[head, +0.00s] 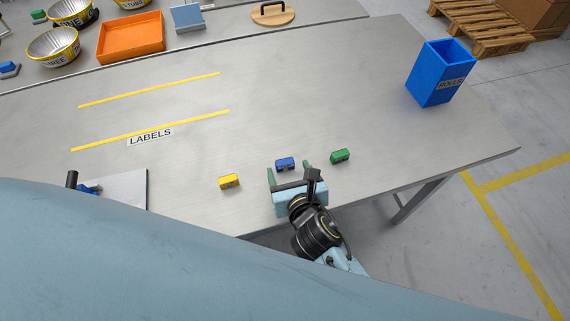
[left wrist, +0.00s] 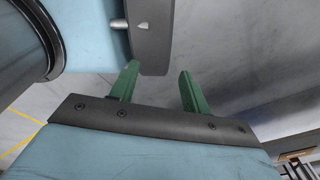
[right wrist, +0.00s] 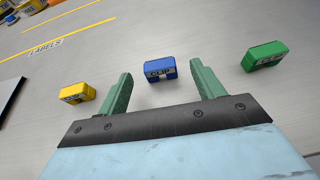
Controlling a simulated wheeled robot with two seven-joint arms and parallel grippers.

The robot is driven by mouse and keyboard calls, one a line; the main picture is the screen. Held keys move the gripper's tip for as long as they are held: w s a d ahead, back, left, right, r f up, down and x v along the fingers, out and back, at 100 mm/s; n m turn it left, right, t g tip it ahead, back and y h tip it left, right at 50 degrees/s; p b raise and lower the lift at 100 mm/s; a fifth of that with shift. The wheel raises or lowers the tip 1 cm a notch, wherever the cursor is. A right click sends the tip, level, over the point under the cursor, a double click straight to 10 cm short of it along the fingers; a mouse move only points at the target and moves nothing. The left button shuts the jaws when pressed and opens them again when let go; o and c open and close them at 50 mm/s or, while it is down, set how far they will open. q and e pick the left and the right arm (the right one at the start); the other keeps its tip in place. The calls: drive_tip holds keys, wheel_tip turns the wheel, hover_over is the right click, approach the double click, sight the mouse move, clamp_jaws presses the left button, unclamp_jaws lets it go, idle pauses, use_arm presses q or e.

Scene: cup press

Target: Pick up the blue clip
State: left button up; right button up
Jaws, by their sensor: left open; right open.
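The blue clip (head: 285,163) lies on the grey table between a yellow clip and a green clip. It also shows in the right wrist view (right wrist: 159,68), just beyond and between the fingertips, with a "CLIP" label on its side. My right gripper (head: 289,174) is open and empty, its two green fingers pointing at the blue clip from the near side. The fingers are apart from the clip. My left gripper (left wrist: 156,80) is open and empty in the left wrist view, over floor and close to a robot part; I do not see its fingers in the head view.
The yellow clip (head: 229,181) and green clip (head: 340,156) flank the blue clip. A blue "ROLLS" bin (head: 436,80) stands at the table's right. Yellow lines and a "LABELS" tag (head: 150,136) mark the left. An orange tray (head: 131,38) and bowls stand at the back. The table's middle is clear.

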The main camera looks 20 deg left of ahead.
sight(285, 162)
drive_tip(key=x, duration=0.3)
drive_tip(key=shift+s+f+b, duration=0.1)
drive_tip(key=shift+s+b, duration=0.05)
drive_tip(key=shift+b, duration=0.2)
drive_tip(key=shift+w+a+f, duration=0.1)
drive_tip(key=shift+w+a, duration=0.1)
drive_tip(key=shift+w, duration=0.05)
drive_tip(key=c, duration=1)
use_arm(q)
drive_tip(key=shift+a+f, duration=0.6)
drive_tip(key=shift+a, duration=0.05)
use_arm(e)
drive_tip(key=shift+c, duration=0.2)
